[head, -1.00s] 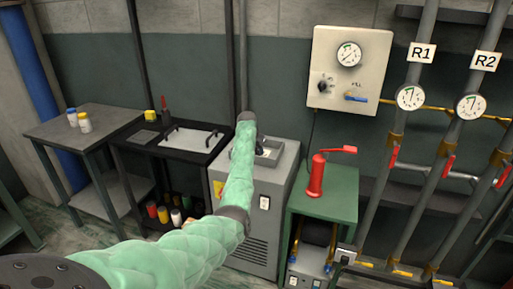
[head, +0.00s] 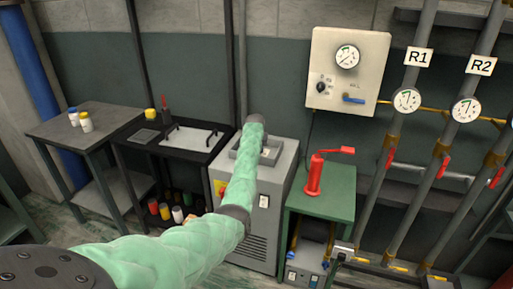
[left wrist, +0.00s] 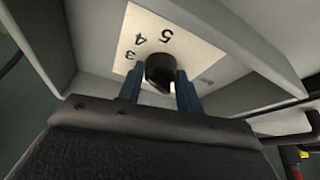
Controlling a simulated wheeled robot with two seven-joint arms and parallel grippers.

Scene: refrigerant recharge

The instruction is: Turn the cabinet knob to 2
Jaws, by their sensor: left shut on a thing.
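The cabinet (head: 262,225) is a grey box with a vent grille, standing between the black bench and the green stand. Its dark round knob (left wrist: 160,68) sits on a pale dial plate (left wrist: 190,42) in the left wrist view. The numbers 3, 4 and 5 show on the plate, turned at an angle; other marks are partly covered. My left gripper (left wrist: 159,80) has its two blue fingers on either side of the knob, shut on it. Which number the knob points to cannot be told. In the head view my arm hides the knob. My right gripper is not in view.
A red hand pump (head: 314,178) stands on the green stand (head: 330,200) just right of the cabinet. The black bench (head: 140,165) is close on the left. A wall panel with a gauge (head: 347,57) hangs behind, and pipes with valves rise at the right.

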